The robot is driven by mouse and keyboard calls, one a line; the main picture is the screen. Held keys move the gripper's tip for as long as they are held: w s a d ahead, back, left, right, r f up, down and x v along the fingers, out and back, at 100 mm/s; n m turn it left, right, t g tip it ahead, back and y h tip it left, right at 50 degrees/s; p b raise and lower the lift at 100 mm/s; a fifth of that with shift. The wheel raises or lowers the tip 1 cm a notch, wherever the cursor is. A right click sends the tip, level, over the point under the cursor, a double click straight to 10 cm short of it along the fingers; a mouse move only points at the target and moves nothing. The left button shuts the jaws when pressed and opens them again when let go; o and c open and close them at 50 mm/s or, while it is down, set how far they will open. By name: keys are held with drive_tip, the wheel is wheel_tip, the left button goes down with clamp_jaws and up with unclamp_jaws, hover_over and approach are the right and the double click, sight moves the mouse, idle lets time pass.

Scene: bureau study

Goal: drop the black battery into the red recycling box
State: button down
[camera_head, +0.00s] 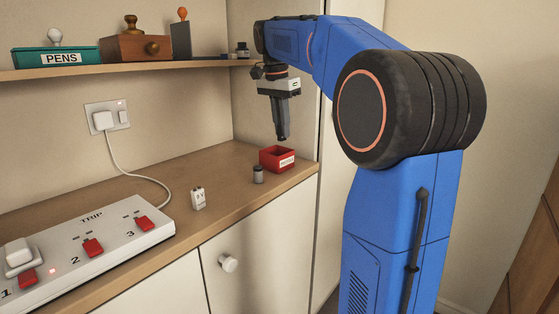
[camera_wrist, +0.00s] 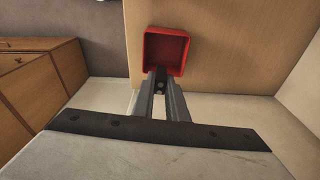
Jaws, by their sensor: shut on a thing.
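The red recycling box (camera_head: 268,160) is small and open-topped, with a white label, and stands on the wooden counter near its right end. It also shows in the wrist view (camera_wrist: 148,50), and the part of its inside that I see is bare. My gripper (camera_head: 282,136) points down above the box, apart from it. In the wrist view the fingers (camera_wrist: 160,76) are shut on a small dark thing, the black battery (camera_wrist: 160,87), at the near rim of the box. The fingers hide most of the battery, and it does not stand out in the head view.
A small dark grey canister (camera_head: 258,175) stands beside the box. A white 9 V block (camera_head: 198,198) and a white power strip (camera_head: 90,253) with red switches are further left. A shelf (camera_head: 130,70) with a PENS tray (camera_head: 55,57) runs above.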

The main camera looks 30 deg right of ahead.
sight(282, 139)
drive_tip(key=shift+f, duration=2.15)
drive_tip(key=c, duration=1.7)
unclamp_jaws()
drive_tip(key=shift+r, duration=0.1)
drive_tip(key=a+r, duration=0.1)
drive_tip(key=r, duration=1)
drive_tip(key=a+r, duration=0.1)
drive_tip(key=r, duration=0.5)
drive_tip(key=shift+s+a, duration=0.3)
